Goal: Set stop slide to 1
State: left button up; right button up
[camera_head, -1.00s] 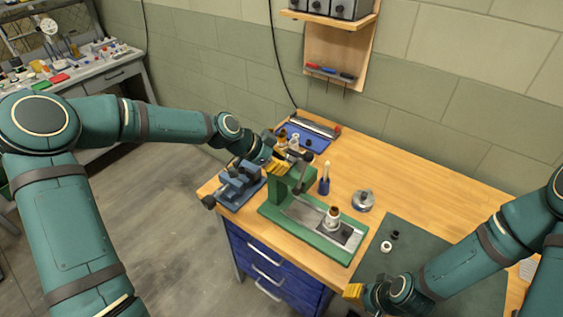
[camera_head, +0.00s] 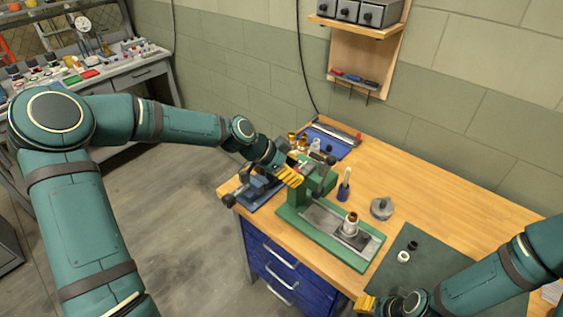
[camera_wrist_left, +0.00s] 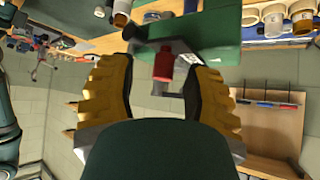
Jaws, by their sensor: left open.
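A green press-like fixture (camera_head: 292,212) with a long base stands at the bench's front left. A small cup-like part (camera_head: 351,224) stands on the grey plate of its base. My left gripper (camera_head: 291,176) is open at the fixture's upright, its yellow fingers angled down to the right. In the left wrist view a red piece (camera_wrist_left: 163,66) on a grey bracket lies between the spread fingers; contact cannot be told. I cannot tell whether this is the stop slide, and no scale number is readable. My right gripper (camera_head: 365,304) shows only partly at the bottom edge.
A blue vise (camera_head: 262,190) stands close left of the fixture. A blue tray (camera_head: 334,143) lies behind it. A blue-handled tool (camera_head: 344,186) and a round metal part (camera_head: 382,208) stand to its right. A dark mat (camera_head: 415,255) carries small rings. The bench's back right is clear.

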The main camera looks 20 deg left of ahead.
pick_arm(q)
jog(key=v, duration=1.1)
jog(key=shift+s+r, duration=0.1)
